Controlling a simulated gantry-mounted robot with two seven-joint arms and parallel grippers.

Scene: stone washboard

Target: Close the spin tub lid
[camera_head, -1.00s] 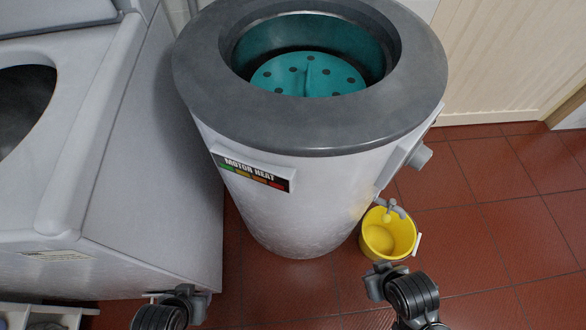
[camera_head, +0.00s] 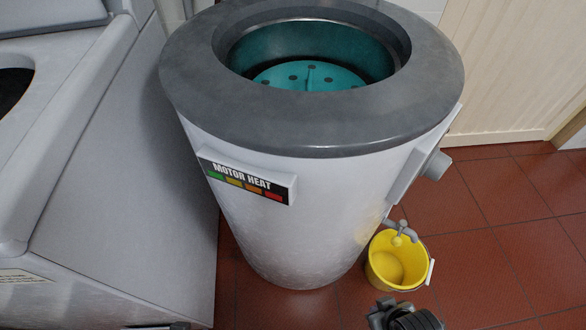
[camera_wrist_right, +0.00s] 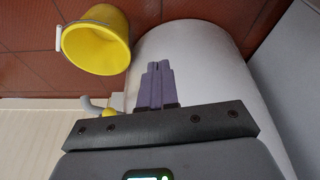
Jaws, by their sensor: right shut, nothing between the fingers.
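The spin tub (camera_head: 280,200) is a tall white cylinder with a thick dark grey top ring (camera_head: 310,135) and a "MOTOR HEAT" label. Its mouth is open. Inside, a teal disc with dark holes and a raised middle rib (camera_head: 300,75) sits below the rim, partly hidden by it. I cannot tell whether this disc is the lid; no other lid shows on this tub. In the right wrist view my right gripper (camera_wrist_right: 157,68) is shut and empty, in front of the white tub wall (camera_wrist_right: 195,50). My left gripper is out of view.
A yellow bucket (camera_head: 398,262) stands on the red tile floor under a grey tap (camera_head: 402,230) at the tub's right side; the bucket also shows in the wrist view (camera_wrist_right: 95,40). A grey-white machine (camera_head: 130,180) stands close on the left. Floor (camera_head: 500,220) is clear on the right.

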